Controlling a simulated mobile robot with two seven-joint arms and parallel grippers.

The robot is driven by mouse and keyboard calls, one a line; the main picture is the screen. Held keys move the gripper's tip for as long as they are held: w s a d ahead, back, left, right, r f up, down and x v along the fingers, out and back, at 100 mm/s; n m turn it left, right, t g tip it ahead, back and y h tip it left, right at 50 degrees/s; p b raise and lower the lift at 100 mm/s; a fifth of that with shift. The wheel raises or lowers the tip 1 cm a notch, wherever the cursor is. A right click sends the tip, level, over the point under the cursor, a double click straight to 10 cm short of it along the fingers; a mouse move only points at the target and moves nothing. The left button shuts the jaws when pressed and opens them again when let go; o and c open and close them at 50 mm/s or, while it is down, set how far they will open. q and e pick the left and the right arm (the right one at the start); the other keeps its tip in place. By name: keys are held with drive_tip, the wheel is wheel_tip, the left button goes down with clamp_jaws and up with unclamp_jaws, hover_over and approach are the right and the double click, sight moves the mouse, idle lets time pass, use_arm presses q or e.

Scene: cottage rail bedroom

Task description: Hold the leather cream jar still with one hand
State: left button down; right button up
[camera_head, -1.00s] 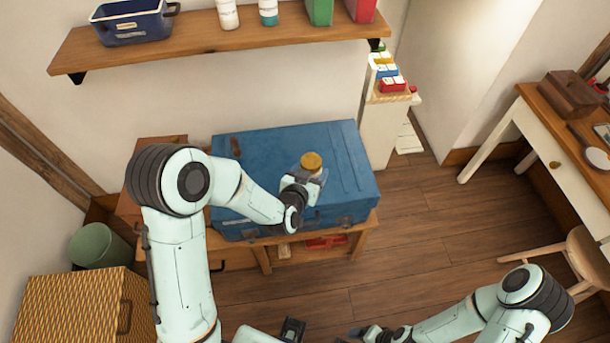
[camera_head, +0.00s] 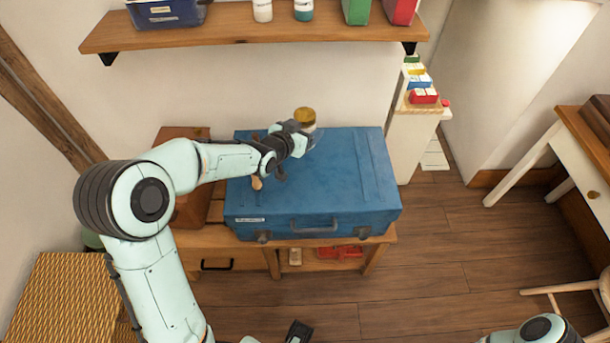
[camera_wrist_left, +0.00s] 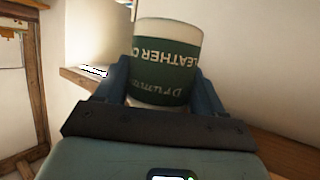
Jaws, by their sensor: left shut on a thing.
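The leather cream jar (camera_head: 305,116) has a gold-brown lid in the head view. In the left wrist view the jar (camera_wrist_left: 168,60) shows a white body with a dark green label, its lettering upside down. My left gripper (camera_head: 303,133) is shut on the jar, with one finger on each side of it, near the back edge of the blue trunk. I cannot tell from the head view how far the jar is above the trunk.
The blue trunk (camera_head: 318,190) lies on a wooden bench (camera_head: 374,256). A wall shelf (camera_head: 240,33) with bottles, books and a blue bin (camera_head: 166,13) hangs above. A white stand (camera_head: 412,145) is right of the trunk. A wicker box (camera_head: 66,300) stands at lower left.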

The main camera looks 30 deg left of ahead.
use_arm(q)
wheel_tip(320, 180, down, 18)
drive_tip(key=shift+r+b, duration=0.1)
drive_tip(key=shift+b, duration=0.25)
drive_tip(key=c, duration=0.5)
unclamp_jaws()
drive_tip(key=shift+f, duration=0.25)
drive_tip(key=o, duration=0.4)
drive_tip(key=shift+r, duration=0.1)
drive_tip(key=shift+r, duration=0.1)
